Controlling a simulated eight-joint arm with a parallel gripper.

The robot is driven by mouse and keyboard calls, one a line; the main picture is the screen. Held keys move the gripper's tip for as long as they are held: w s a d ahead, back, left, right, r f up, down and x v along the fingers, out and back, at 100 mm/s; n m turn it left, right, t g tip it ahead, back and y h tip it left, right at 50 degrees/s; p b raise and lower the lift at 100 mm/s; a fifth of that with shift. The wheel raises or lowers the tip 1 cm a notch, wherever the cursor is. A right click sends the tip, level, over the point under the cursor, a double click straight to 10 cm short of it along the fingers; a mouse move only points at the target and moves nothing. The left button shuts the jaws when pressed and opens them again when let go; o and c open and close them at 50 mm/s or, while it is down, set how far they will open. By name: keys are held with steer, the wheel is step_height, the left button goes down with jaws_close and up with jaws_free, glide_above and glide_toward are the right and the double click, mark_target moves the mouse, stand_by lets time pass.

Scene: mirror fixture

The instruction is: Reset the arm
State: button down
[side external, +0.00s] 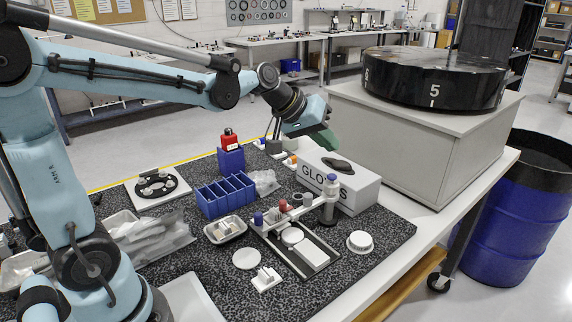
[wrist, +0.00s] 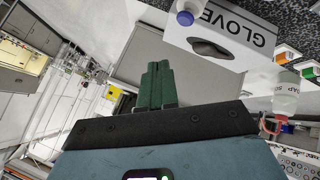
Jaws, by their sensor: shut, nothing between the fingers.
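My gripper (side external: 326,141) is raised above the table at the back, behind the white glove box, in the side view. In the wrist view its two dark green fingers (wrist: 157,84) are together with nothing between them. The mirror fixture (side external: 296,240) sits on the speckled mat at the front, well away from my gripper. It carries pale round and square parts and a post with small coloured caps. My gripper touches nothing that I can see.
The glove box (side external: 362,193) stands close by; it also shows in the wrist view (wrist: 238,47). Blue bins (side external: 226,195), a blue holder with a red-topped bottle (side external: 230,158) and a metal tray (side external: 225,230) stand on the mat (side external: 375,262). A grey cabinet (side external: 420,150) rises at right.

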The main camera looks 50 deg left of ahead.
steer(key=s+d+f+m+g+y, duration=0.1)
steer(key=s+f+m, duration=0.4)
steer(key=s, duration=1.2)
steer(key=shift+s+f+g+y, duration=0.15)
steer(key=shift+f+g+y, duration=0.15)
steer(key=shift+f+y, duration=0.45)
